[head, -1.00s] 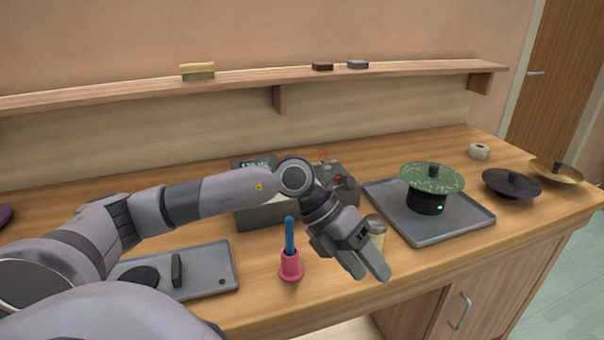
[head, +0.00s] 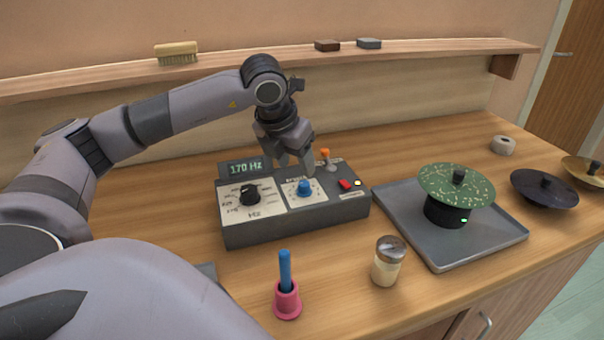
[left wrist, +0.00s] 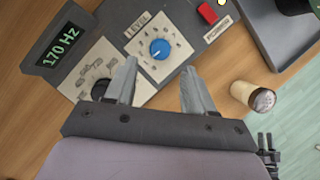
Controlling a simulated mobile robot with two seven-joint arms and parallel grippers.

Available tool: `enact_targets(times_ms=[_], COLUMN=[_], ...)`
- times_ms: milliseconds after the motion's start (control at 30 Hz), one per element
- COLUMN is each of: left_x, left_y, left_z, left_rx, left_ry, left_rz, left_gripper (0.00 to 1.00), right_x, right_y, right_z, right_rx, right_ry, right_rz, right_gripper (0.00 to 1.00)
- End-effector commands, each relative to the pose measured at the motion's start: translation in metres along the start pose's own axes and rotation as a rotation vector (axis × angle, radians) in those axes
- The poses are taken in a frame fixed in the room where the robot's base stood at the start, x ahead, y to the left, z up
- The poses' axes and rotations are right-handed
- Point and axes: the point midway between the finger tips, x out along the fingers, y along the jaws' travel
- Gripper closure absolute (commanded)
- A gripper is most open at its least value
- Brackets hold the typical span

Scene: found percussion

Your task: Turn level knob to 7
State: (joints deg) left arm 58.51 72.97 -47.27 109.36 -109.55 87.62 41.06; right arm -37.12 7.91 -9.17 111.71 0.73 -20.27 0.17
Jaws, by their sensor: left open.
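The level knob is a blue knob (head: 304,188) on the white right-hand panel of a grey control box (head: 290,223). In the left wrist view the blue knob (left wrist: 159,49) sits in a ring of marks under the word LEVEL; I cannot read its setting surely. My left gripper (head: 295,168) is open and points down above the knob, apart from it. In the left wrist view its two fingers (left wrist: 158,78) are spread, with the knob beyond and between their tips. My right gripper is not in view.
The box also has a black Hz knob (head: 249,194), a display reading 170 Hz (head: 246,167), an orange-tipped switch (head: 325,157) and a red button (head: 345,184). A shaker (head: 387,262) and a pink holder (head: 286,300) stand in front. A tray (head: 440,255) with a green-topped device is right.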

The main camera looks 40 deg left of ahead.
Motion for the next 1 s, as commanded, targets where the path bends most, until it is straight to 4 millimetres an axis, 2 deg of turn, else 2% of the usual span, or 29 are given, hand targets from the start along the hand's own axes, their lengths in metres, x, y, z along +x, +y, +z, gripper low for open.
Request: enact_targets(times_ms=[400,533,767,800,933,967,1000], left_x=[0.058,0.065,0.066,0.066,0.066,0.066,0.066], left_y=[-0.001,-0.001,-0.001,-0.001,-0.001,-0.001,-0.001], left_z=[-0.001,-0.001,-0.001,-0.001,-0.001,-0.001,-0.001], left_rx=[0.000,0.000,0.001,0.001,0.001,0.001,0.001], left_ry=[0.004,0.002,0.002,0.002,0.002,0.002,0.002], left_rz=[-0.001,-0.002,-0.002,-0.002,-0.002,-0.002,-0.002], left_gripper=[0.46,0.46,0.46,0.53,0.95,1.00,1.00], right_x=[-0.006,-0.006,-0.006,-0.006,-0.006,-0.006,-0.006], right_y=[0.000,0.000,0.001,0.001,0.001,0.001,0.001], right_z=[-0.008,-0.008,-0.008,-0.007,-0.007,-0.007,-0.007], right_rx=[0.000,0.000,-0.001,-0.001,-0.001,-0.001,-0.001], right_ry=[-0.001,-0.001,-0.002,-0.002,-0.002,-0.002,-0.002], right_rz=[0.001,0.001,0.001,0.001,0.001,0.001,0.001], right_gripper=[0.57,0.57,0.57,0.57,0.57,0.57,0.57])
